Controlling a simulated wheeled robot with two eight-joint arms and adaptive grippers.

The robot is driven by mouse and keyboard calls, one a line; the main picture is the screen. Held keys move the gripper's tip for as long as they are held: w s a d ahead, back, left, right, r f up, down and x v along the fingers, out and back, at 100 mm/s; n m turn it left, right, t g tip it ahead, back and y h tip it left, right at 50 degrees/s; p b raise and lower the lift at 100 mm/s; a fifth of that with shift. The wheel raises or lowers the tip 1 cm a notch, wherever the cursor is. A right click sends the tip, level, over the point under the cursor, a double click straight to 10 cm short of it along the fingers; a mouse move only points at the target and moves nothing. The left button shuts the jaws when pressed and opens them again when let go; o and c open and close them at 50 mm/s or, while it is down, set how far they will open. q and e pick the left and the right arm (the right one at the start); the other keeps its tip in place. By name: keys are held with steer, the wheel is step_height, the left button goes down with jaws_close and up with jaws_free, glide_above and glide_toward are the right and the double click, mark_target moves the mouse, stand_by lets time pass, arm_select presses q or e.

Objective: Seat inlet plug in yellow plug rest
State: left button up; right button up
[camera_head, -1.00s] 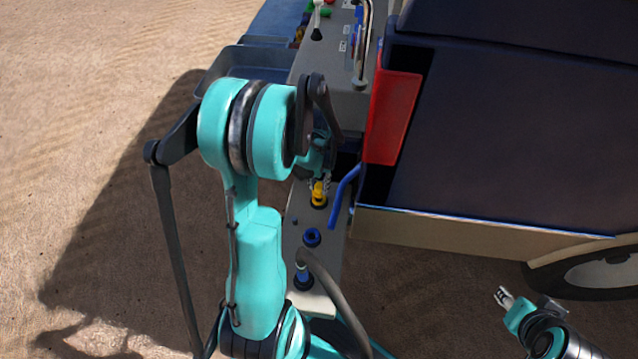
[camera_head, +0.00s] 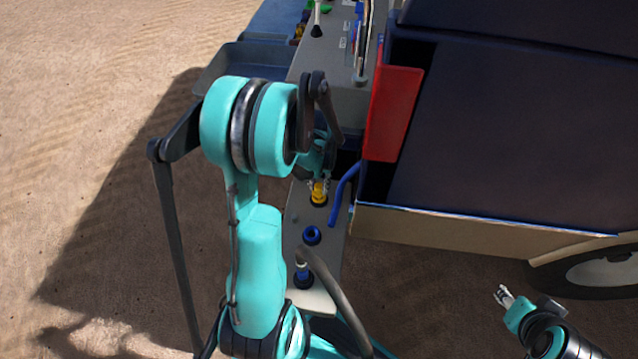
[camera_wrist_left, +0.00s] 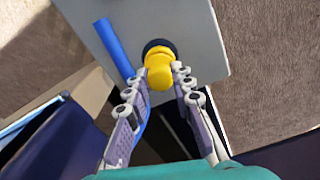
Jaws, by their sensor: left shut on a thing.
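A yellow plug-like piece (camera_head: 319,191) stands at a dark round collar on the grey panel (camera_head: 296,212) in the head view. The yellow piece (camera_wrist_left: 159,73) and the dark collar (camera_wrist_left: 158,45) also show in the left wrist view. My left gripper (camera_wrist_left: 162,75) is shut on the yellow piece, one finger on each side; it also shows in the head view (camera_head: 319,184). I cannot tell the plug from its yellow rest, nor how deep it sits. My right gripper (camera_head: 503,296) is at the lower right, away from the panel; its opening is too small to judge.
A blue ring socket (camera_head: 312,235) and a blue-and-white fitting (camera_head: 302,272) lie nearer on the panel, beside a grey hose (camera_head: 329,283). A blue bent tube (camera_head: 343,193) runs close to the yellow piece. A red panel (camera_head: 392,113) stands to the right.

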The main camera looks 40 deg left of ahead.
arm_select(q)
steer(key=shift+f, duration=0.15)
steer(key=shift+f, duration=0.35)
steer(key=shift+f, duration=0.35)
stand_by(0.6)
steer(key=o, duration=1)
steer(key=shift+o, duration=0.2)
step_height(320, 180, up, 12)
